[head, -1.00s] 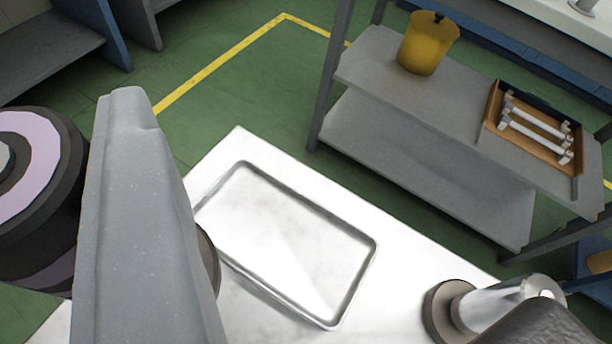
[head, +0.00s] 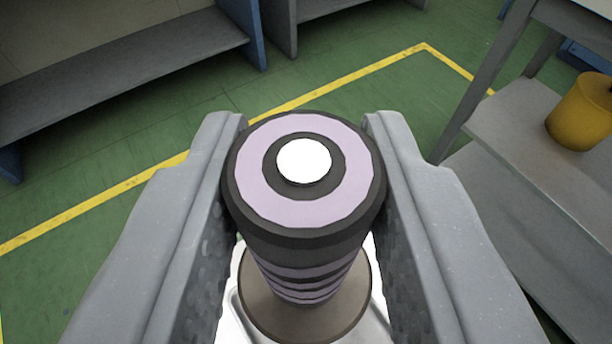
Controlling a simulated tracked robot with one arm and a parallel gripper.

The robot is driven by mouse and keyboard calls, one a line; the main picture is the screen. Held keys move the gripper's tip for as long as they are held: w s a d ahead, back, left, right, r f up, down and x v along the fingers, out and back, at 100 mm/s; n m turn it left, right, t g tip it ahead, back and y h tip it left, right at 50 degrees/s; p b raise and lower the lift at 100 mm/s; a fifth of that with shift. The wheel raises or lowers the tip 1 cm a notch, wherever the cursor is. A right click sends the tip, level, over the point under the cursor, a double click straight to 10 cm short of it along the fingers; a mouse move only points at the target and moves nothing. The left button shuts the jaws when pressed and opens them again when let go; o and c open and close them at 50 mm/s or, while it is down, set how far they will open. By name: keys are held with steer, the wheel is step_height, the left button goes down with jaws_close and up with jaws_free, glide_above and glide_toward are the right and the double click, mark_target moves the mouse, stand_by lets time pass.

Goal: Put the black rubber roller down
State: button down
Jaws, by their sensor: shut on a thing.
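The roller (head: 306,243) is dark, with a wide lilac ring and a white centre on its near end. Lilac and dark bands show farther down its length. My gripper (head: 305,130) is shut on it, one grey finger on each side. The roller points away from the camera, down toward a brown-grey disc (head: 258,318). I cannot tell whether the roller touches this disc or whether the disc belongs to it. A sliver of a white surface (head: 230,325) shows below; the roller and fingers hide most of it.
A grey shelf unit (head: 520,125) with a yellow pot (head: 583,112) stands at the right. Another grey bench (head: 130,80) runs along the upper left. Green floor with a yellow line (head: 340,82) lies open between them.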

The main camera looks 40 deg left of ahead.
mark_target(307, 335)
steer(key=shift+f+b, duration=1.4)
steer(key=shift+f, duration=2.45)
steer(key=c, duration=1.1)
jaws_free()
steer(key=shift+f, duration=0.1)
steer(key=p+v, duration=0.3)
steer(key=v, duration=0.9)
